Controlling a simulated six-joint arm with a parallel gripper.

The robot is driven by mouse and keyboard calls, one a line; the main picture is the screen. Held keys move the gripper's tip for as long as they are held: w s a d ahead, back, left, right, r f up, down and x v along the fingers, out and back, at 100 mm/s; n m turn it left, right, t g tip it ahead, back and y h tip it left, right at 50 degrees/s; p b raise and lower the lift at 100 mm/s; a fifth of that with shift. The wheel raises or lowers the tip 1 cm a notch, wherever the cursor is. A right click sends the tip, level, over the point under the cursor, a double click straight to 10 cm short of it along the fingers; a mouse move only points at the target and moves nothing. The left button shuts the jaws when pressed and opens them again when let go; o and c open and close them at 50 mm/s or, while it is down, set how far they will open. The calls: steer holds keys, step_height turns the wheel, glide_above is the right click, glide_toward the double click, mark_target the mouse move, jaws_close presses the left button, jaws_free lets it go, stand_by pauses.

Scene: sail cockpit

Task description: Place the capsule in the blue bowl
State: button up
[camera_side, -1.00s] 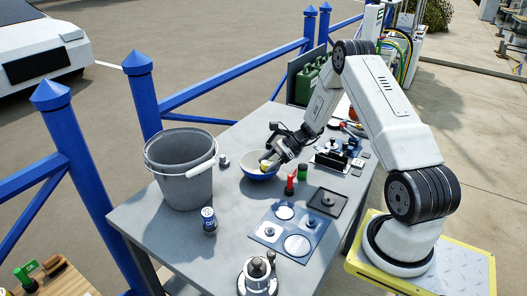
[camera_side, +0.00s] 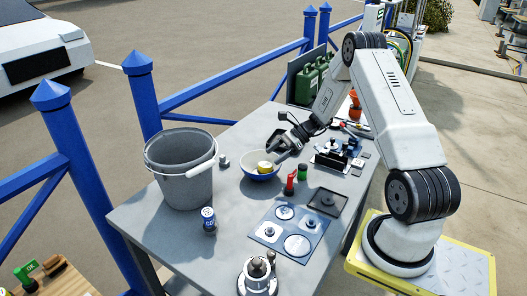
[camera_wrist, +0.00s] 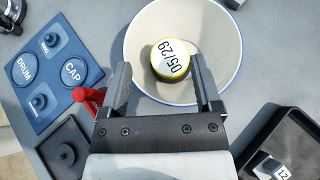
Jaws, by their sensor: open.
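The capsule (camera_side: 264,167) is short and yellow with a white top. It sits inside the blue bowl (camera_side: 262,177), which is blue outside and pale inside.
A grey bucket (camera_side: 181,178) stands left of the bowl. A red-handled item (camera_side: 290,183) and a green-topped item (camera_side: 303,172) stand close to its right. A blue board (camera_side: 268,232) lies in front, and a can (camera_side: 208,219) stands front left.

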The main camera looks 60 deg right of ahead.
steer(key=v, duration=0.8)
steer(key=shift+s+d+r, duration=0.15)
steer(key=shift+d+r, duration=0.1)
steer(key=s+a+r+n+g+h, duration=0.1)
steer(key=s+a+n+h, duration=0.1)
steer(key=a+n, duration=0.6)
steer(key=s+a+r+n+g+h, duration=0.1)
steer(key=s+a+n+h, duration=0.2)
steer(key=a+n, duration=0.5)
steer(key=s+a+r+n+g+h, duration=0.2)
steer(key=a+n, duration=0.7)
steer(key=a, duration=0.5)
steer(key=s+h, duration=0.1)
steer(key=h, duration=0.1)
steer(key=shift+h, duration=0.3)
